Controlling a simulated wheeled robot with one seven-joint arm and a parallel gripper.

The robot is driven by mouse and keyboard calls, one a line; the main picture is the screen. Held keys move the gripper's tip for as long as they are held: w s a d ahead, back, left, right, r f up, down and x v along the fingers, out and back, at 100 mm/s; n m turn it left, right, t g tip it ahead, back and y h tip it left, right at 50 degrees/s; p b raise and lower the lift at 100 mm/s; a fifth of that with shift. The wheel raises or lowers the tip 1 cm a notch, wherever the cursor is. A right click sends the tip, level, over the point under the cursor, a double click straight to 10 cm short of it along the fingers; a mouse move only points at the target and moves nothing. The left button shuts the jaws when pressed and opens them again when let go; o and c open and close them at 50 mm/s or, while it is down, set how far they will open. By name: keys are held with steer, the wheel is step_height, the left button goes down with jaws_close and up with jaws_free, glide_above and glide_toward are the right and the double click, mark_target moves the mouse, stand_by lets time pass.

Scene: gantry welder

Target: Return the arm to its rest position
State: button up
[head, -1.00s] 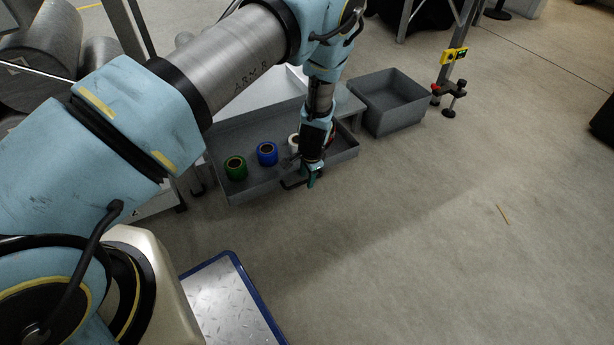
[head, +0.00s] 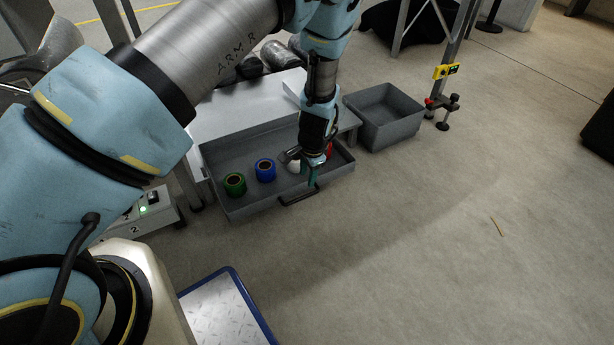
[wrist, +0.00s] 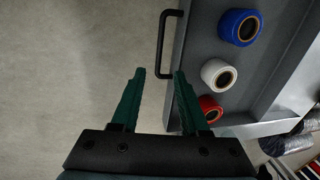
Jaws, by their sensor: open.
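My gripper (head: 312,180) hangs from my arm over the front right part of a grey tray (head: 235,206). In the wrist view my gripper (wrist: 157,75) has its two green fingers apart, with nothing between them. The tray's black handle (wrist: 162,45) lies just beyond the fingertips there. The tray holds a green roll (head: 235,185), a blue roll (head: 265,170), a white roll (head: 293,167) and a red roll (head: 329,150). The white and red rolls are partly hidden behind my gripper in the head view. The wrist view shows the blue (wrist: 240,27), white (wrist: 218,75) and red (wrist: 210,107) rolls.
A grey bin (head: 385,118) stands right of the tray, near a metal post with a yellow box (head: 446,71). A white box with a green light (head: 148,208) sits left of the tray. A blue-edged plate (head: 225,312) lies in front.

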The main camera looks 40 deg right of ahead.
stand_by(0.4)
steer(key=w+a+r+n+g, duration=0.1)
steer(key=w+a+r+n, duration=0.45)
steer(key=a+r, duration=0.5)
steer(key=w+a+r+n, duration=0.4)
steer(key=w+a+r, duration=0.2)
steer(key=a+r, duration=0.45)
steer(key=s+a+r+n, duration=0.3)
steer(key=a+r, duration=0.1)
steer(key=a, duration=0.3)
steer(key=s+a+r+n, duration=0.2)
steer(key=a+r+n, duration=0.1)
steer(key=a, duration=0.5)
steer(key=s+a+r+n, duration=0.3)
steer(key=a+r, duration=0.1)
steer(key=a, duration=0.3)
step_height(320, 180, up, 30)
steer(key=p, duration=3.1)
steer(key=shift+w+d, duration=0.2)
steer(key=shift+w, duration=0.2)
steer(key=shift+f+m, duration=0.1)
steer(key=shift+m, duration=0.15)
